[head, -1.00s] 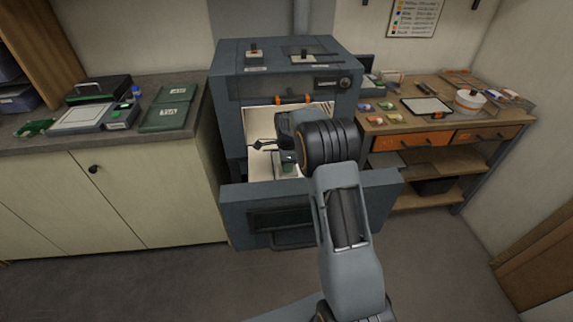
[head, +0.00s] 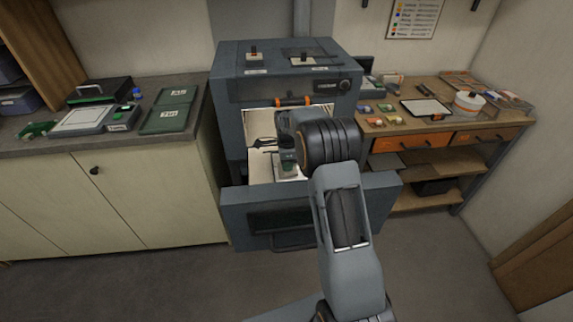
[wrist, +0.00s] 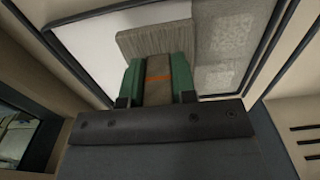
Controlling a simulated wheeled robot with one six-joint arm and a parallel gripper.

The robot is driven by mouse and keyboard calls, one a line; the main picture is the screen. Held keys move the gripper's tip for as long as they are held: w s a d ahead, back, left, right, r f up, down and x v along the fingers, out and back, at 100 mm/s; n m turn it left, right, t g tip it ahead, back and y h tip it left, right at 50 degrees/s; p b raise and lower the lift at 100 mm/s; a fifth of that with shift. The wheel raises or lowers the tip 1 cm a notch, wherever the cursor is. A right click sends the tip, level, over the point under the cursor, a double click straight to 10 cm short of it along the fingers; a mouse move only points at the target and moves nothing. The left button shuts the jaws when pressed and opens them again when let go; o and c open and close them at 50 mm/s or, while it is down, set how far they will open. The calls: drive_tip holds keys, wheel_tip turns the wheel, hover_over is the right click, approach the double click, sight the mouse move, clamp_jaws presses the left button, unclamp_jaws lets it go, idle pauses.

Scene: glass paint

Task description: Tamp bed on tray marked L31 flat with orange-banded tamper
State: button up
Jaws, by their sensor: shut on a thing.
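My gripper (wrist: 157,66) is shut on the tamper's brown handle, with a green finger on each side. An orange band (wrist: 158,78) crosses the handle. The tamper's grey block (wrist: 138,42) lies just beyond the fingertips, over or on the bed; I cannot tell if it touches. The bed is smooth and pale at left, with rougher grey patches (wrist: 235,38) at right. A dark-edged tray frame (wrist: 268,45) surrounds it. In the head view my gripper (head: 289,160) is inside the opened cabinet, largely hidden by my wrist. No L31 mark is readable.
The grey cabinet (head: 235,90) stands open, its front panel (head: 238,215) low before it. A counter at left holds green trays (head: 160,122) and a black-handled case (head: 100,92). A wooden bench at right holds a white pot (head: 468,104). The floor in front is clear.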

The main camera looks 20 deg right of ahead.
drive_tip(key=shift+r, duration=0.3)
drive_tip(key=shift+w+d+p, duration=0.1)
drive_tip(key=shift+w+p, duration=0.2)
drive_tip(key=shift+w, duration=0.2)
drive_tip(key=shift+w+d+p, duration=0.25)
drive_tip(key=shift+w+p, duration=0.35)
drive_tip(key=shift+w, duration=0.65)
drive_tip(key=shift+w+d+p, duration=0.25)
drive_tip(key=shift+w+p, duration=0.3)
drive_tip(key=shift+w, duration=0.75)
drive_tip(key=shift+f, duration=0.15)
drive_tip(key=shift+f+b, duration=0.5)
drive_tip(key=shift+f, duration=0.2)
drive_tip(key=shift+f, duration=0.3)
